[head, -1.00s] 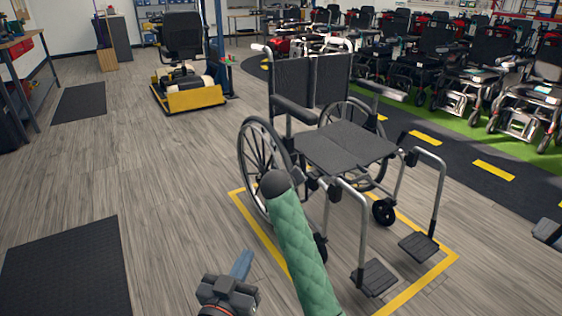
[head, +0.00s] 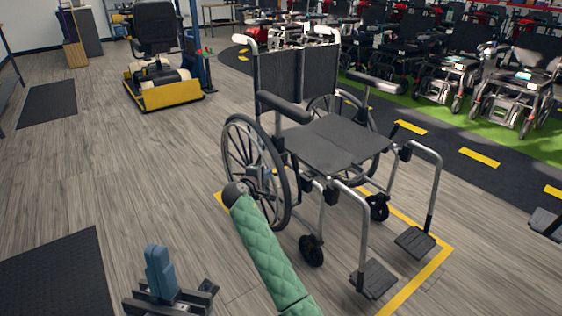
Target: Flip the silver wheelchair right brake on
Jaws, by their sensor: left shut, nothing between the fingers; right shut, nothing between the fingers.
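The silver wheelchair (head: 325,145) stands upright, facing the camera, with a black seat and back. Its right side is on the picture's left, where the large right wheel (head: 240,140) shows. The right brake lever is too small to make out. My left gripper (head: 160,262) is shut and empty at the bottom left, blue fingers pointing up, clear of the chair. A small blue-grey shape that looks like my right gripper (head: 258,177) shows at the lower part of that wheel, beyond a green padded length with a dark round end. It looks shut; whether it touches the wheel is unclear.
The chair's footplates (head: 415,242) stick out toward the camera over a yellow floor outline (head: 432,270). A black mat (head: 60,272) lies at left. A yellow-based scooter (head: 165,95) stands behind left, and several mobility chairs line the back right. Floor left of the chair is free.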

